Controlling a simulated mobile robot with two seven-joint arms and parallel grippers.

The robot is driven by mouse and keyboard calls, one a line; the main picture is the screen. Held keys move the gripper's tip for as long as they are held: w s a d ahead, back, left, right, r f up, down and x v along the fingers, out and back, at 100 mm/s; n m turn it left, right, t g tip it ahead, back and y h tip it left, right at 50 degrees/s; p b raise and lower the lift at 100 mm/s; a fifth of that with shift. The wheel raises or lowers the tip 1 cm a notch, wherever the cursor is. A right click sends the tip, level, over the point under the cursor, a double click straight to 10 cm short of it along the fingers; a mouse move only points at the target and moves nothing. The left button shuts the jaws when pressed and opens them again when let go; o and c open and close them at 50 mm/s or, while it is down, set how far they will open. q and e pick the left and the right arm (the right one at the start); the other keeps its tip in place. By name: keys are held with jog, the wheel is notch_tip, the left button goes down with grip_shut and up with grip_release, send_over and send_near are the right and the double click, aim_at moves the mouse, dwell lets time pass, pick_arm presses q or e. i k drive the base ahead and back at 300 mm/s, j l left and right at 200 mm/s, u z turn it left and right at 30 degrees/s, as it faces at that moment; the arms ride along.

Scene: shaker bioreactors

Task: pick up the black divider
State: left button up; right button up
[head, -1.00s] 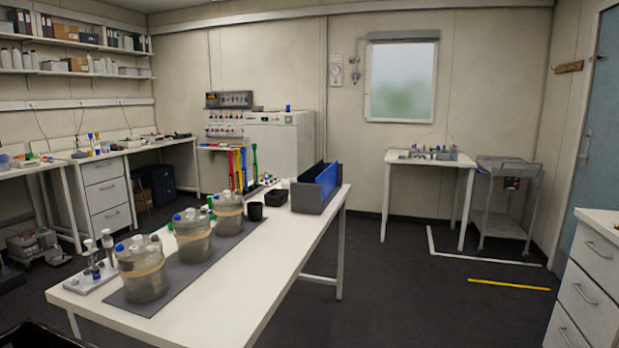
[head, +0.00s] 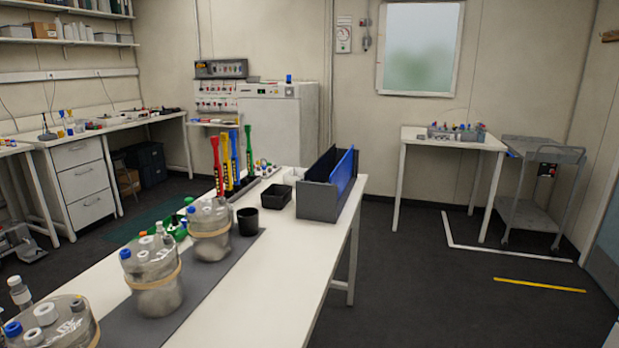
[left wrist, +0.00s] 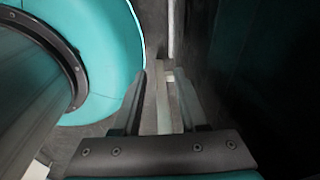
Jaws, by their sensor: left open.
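A grey holder (head: 317,202) stands near the far end of the white table in the head view. A dark divider panel (head: 321,166) stands upright in it on the left, and a blue panel (head: 342,172) stands upright on the right. The lower parts of both panels are hidden by the holder's front wall. My left gripper (left wrist: 161,78) shows only in the left wrist view. It is open, with nothing between its fingers, and is not near the holder in any view. My right gripper is in neither view.
On the white table (head: 262,289), several banded jars stand on a dark mat (head: 209,292). A black cup (head: 248,220), a black tray (head: 275,196) and coloured upright tools (head: 233,160) are left of the holder. The floor right of the table is mostly clear.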

aim_at(320, 172)
jog(key=u, duration=3.15)
jog(key=z, duration=3.15)
jog(key=l, duration=0.25)
jog(key=i+l, duration=0.75)
jog(key=i+l+u, duration=0.15)
jog(key=i+l, duration=0.45)
jog(key=l, duration=0.15)
